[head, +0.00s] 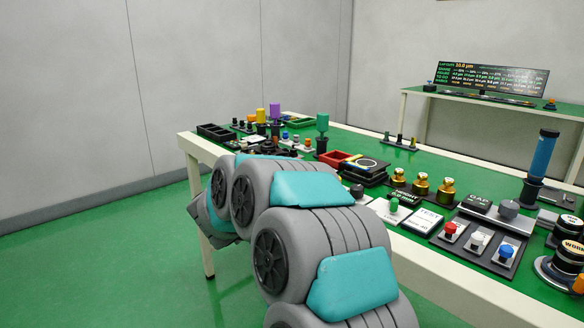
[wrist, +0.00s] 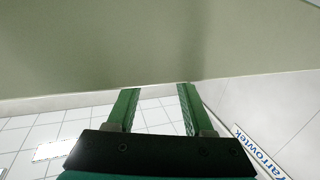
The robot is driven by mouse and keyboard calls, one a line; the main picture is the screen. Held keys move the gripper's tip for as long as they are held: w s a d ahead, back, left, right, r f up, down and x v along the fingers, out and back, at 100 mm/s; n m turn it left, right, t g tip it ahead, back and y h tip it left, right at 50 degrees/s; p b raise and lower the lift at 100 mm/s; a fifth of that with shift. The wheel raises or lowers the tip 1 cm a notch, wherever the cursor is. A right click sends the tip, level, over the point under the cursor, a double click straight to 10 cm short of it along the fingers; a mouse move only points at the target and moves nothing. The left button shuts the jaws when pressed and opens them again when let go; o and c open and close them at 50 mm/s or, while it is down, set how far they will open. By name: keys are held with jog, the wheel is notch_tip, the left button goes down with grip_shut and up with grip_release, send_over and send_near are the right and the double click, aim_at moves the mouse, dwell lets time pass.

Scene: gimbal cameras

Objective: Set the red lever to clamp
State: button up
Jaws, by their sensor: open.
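A dark panel (head: 480,250) on the green bench carries three small levers or knobs with red, white and blue caps. The red-capped one (head: 450,229) is at its left end and looks upright. It is too small to tell which setting it is at, and I see no readable clamp mark. My gripper (wrist: 158,92) shows in the wrist view with its two green fingers apart and nothing between them. No lever is in the wrist view. In the head view my arm hides the gripper's fingertips.
A second bench with a display (head: 490,78) stands behind. The floor at left is clear.

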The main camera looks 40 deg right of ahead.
jog(key=shift+v, duration=1.35)
